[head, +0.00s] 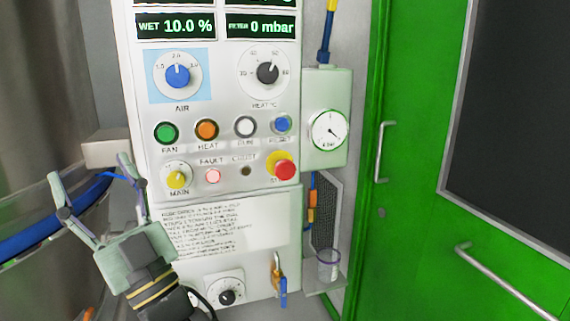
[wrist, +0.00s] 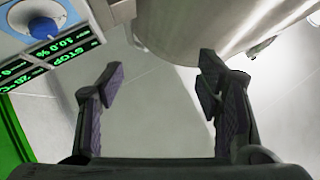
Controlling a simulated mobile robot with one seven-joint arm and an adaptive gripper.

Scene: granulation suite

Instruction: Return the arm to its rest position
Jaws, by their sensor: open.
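My gripper (head: 92,179) is at the lower left in the head view, in front of the left edge of a white control panel (head: 225,205). Its two fingers are spread and point up, with nothing between them. In the wrist view my gripper (wrist: 163,85) also shows open and empty. Past its fingertips are a pale surface and a rounded metal vessel (wrist: 205,25). A blue knob (wrist: 42,27) and green displays of the panel show at the wrist view's upper left.
The panel carries a blue air knob (head: 177,75), coloured buttons and a red stop button (head: 284,169). A steel vessel (head: 45,110) stands at the left. A gauge (head: 329,130), a clear cup (head: 328,264) and a green door (head: 415,225) with handles are at the right.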

